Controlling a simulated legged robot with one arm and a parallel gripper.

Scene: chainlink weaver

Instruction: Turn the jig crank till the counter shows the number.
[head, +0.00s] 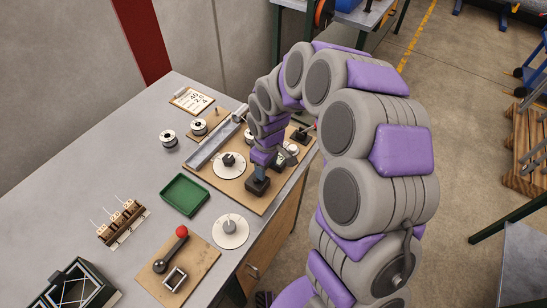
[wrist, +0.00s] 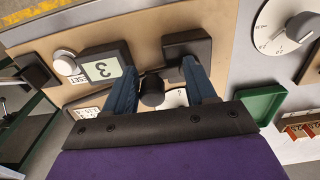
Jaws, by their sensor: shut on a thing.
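My gripper (wrist: 158,68) has its two blue fingers on either side of a dark knob (wrist: 152,91), which I take as the jig crank's handle, and is shut on it. In the head view, my gripper (head: 262,174) is low over the jig board (head: 243,190), near its front edge. The counter (wrist: 101,70) shows 3 in the wrist view, turned on its side; in the head view the counter (head: 284,158) is too small to read. A white reset button (wrist: 66,62) is beside it. Much of the crank is hidden by the fingers.
A dark block (wrist: 186,44) is close to one finger. A white dial disc (head: 230,174) and a metal channel (head: 217,146) share the board. A green tray (head: 185,195), a red-knobbed lever (head: 181,232) and a number card (head: 192,100) are on the bench.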

